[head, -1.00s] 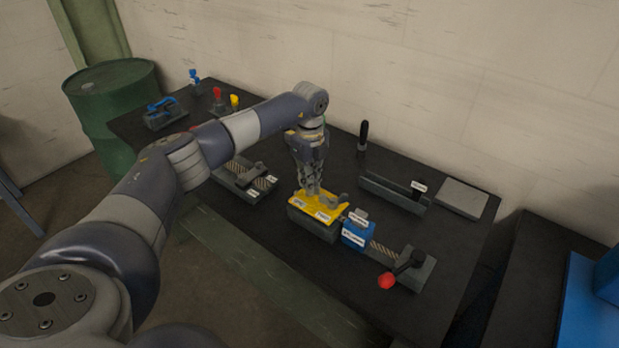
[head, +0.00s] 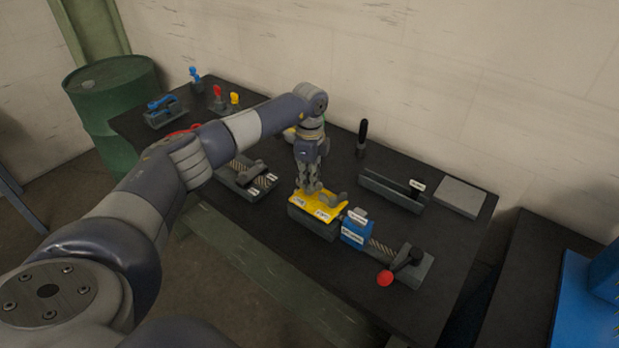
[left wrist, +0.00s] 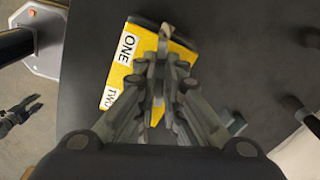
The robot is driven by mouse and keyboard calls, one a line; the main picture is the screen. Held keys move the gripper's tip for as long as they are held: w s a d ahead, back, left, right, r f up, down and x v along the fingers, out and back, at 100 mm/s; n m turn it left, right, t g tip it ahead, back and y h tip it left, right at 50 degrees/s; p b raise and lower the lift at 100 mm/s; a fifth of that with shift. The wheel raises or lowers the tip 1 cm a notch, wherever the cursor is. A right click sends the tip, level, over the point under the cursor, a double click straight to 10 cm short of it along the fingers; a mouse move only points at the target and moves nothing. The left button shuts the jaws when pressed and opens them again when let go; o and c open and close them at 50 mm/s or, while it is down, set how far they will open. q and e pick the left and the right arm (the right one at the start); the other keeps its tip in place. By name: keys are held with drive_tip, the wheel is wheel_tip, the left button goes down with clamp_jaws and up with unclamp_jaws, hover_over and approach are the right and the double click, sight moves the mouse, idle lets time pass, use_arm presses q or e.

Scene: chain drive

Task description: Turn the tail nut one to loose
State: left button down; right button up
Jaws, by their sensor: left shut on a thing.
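The yellow block (head: 325,211) sits on a dark base near the table's front edge, with white labels on it. In the left wrist view the yellow block (left wrist: 178,47) shows labels ONE (left wrist: 127,48) and TWO (left wrist: 109,97). My left gripper (head: 311,188) points down onto the block and is shut on a small part there, at the ONE end in the wrist view (left wrist: 160,62). The fingers hide most of that part, tail nut one. A grey part (head: 338,199) stands beside the fingers. A dark gripper (left wrist: 18,113), seemingly my right, shows small at the left edge of the wrist view.
Right of the block are a blue block (head: 356,233), a threaded rod and a red-knobbed crank (head: 385,278). Behind stand an upright black handle (head: 362,136) and a long grey fixture (head: 391,194). A grey plate (head: 460,197) lies at the right.

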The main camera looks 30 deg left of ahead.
use_arm(q)
drive_tip(key=shift+s+f, duration=0.15)
drive_tip(key=shift+f, duration=0.05)
drive_tip(key=c, duration=1.7)
unclamp_jaws()
drive_tip(key=shift+r, duration=0.1)
wheel_tip(320, 180, up, 12)
drive_tip(key=shift+f, duration=0.1)
